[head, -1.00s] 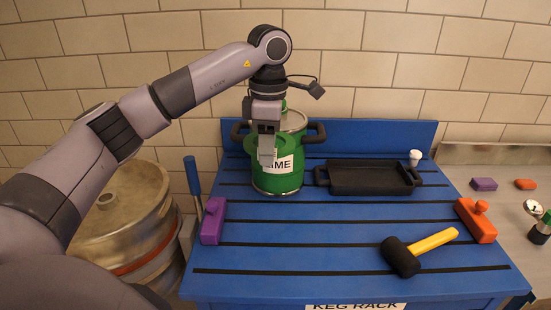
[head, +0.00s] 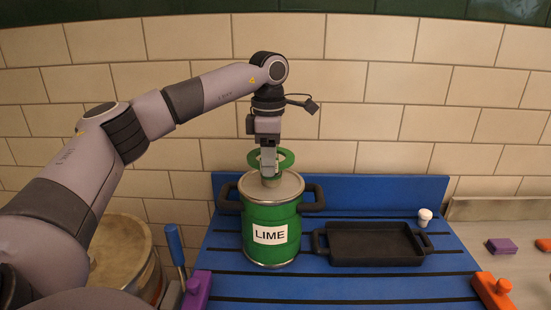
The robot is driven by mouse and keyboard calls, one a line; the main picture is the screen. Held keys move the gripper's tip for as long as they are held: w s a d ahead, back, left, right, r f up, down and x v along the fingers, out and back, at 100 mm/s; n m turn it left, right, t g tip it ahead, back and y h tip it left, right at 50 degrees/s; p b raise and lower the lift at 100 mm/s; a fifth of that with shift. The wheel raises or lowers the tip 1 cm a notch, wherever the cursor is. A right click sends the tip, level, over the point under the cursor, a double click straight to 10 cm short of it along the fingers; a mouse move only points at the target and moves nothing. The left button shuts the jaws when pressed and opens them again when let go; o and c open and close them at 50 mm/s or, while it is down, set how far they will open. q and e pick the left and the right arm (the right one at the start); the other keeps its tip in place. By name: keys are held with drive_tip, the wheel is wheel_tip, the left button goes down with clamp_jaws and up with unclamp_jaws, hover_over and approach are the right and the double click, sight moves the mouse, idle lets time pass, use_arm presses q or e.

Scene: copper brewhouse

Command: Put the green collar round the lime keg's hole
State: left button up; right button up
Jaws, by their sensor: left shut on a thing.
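The lime keg (head: 271,218) is a green drum with a pale metal top, black side handles and a "LIME" label. It stands upright on the blue rack. My left gripper (head: 269,166) points down over the keg's top and is shut on the green collar (head: 286,160). The collar is a ring held roughly level, and it appears above the lid. A short tan raised part shows on the lid just below the fingers. The gripper hides part of the collar, and the keg's hole cannot be made out. My right gripper is not in view.
A black tray (head: 368,246) lies right of the keg, with a small white piece (head: 424,217) beside it. A purple block (head: 197,290) and an orange block (head: 492,290) lie nearer the front. A tan metal drum (head: 118,252) stands at left.

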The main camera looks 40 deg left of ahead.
sight(270, 196)
use_arm(q)
drive_tip(key=shift+w+f, duration=0.15)
drive_tip(key=shift+f, duration=0.1)
idle(0.3)
drive_tip(key=shift+f+b, duration=1.25)
drive_tip(key=shift+f, duration=1.35)
drive_tip(key=shift+f, duration=0.45)
drive_tip(key=o, duration=1.1)
drive_tip(key=shift+r, duration=0.1)
